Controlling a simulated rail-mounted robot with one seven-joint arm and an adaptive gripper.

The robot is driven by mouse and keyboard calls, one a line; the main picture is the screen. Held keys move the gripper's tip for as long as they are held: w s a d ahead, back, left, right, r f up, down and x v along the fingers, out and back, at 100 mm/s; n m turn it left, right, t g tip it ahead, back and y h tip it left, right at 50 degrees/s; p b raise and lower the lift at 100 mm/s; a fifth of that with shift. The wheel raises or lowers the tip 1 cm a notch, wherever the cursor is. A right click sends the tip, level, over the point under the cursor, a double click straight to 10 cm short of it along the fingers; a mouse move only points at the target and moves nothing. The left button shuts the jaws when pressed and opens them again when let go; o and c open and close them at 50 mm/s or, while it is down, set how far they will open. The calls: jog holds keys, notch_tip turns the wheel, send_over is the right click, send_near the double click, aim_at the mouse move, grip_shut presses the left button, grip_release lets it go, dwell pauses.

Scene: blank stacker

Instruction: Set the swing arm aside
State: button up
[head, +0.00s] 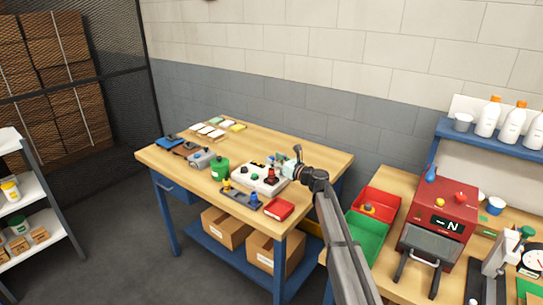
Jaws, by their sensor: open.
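A white device (247,183) with dark round parts stands near the front middle of the wooden workbench. A small dark red upright part (271,175) rises at its right end. I cannot make out for certain which part is the swing arm. My gripper (293,162) is small in the head view, above the bench just right of and behind the white device. It is open, and I see nothing held in it. My wrist and arm come in from the lower right and hide part of the bench's right side. Whether the gripper touches anything is not clear.
A green container (219,169), a grey tool (201,159), a dark tray with knobs (240,198) and a red box (278,209) crowd the front. Pale cards (208,131) lie at the back left. The bench's back middle is clear. Right bench holds red (380,203) and green bins.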

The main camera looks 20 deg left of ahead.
jog(key=shift+x, duration=1.1)
grip_shut()
